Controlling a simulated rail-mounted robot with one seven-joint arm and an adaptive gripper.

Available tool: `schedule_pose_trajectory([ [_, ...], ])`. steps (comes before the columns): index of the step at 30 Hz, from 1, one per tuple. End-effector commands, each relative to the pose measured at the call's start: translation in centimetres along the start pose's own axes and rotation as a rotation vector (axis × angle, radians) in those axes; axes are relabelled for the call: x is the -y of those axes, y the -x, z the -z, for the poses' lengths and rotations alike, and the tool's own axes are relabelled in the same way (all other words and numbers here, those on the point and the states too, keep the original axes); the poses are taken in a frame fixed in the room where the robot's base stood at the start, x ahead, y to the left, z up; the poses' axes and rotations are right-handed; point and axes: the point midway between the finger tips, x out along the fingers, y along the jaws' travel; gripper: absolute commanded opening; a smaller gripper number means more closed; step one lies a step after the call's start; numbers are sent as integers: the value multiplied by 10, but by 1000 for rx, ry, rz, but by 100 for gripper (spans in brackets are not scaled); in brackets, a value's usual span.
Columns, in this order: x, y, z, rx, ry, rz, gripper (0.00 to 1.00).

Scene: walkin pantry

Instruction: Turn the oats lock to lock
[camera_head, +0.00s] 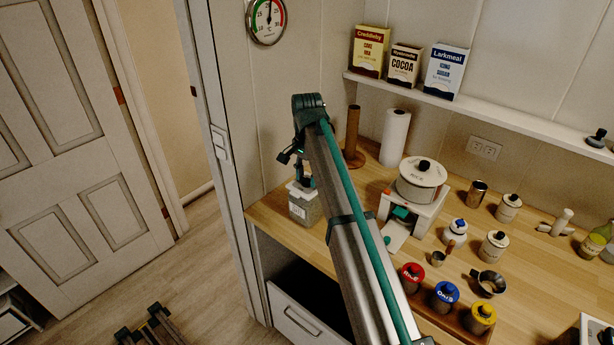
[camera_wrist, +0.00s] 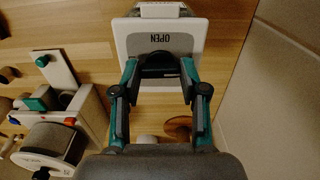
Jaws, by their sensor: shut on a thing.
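A clear container (camera_head: 305,208) with a white lid stands at the counter's left end; its small front label is unreadable. In the wrist view its white square lid (camera_wrist: 124,40) carries a grey panel with "OPEN" appearing upside down. A black knob (camera_wrist: 160,58) sits at the lid's middle. My gripper (camera_wrist: 160,72) is shut on this knob, with one teal-and-black finger on each side. In the head view my gripper (camera_head: 304,181) is above the lid, partly hidden by my arm.
A scale-like white stand (camera_head: 412,212) bearing a lidded pot (camera_head: 421,178) is right of the container. Red-lidded (camera_head: 412,272) and yellow-lidded (camera_head: 482,313) canisters flank the blue one. A wall (camera_wrist: 285,95) is close by in the wrist view.

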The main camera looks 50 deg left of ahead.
Motion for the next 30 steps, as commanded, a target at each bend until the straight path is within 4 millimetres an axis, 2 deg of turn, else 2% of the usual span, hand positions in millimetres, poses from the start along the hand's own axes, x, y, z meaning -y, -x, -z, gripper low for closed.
schedule_pose_trajectory([
  [19,0,0,0,0,-59,0,8],
  [20,0,0,0,0,-59,0,45],
  [24,0,0,0,0,-59,0,68],
  [30,0,0,0,0,-58,0,69],
])
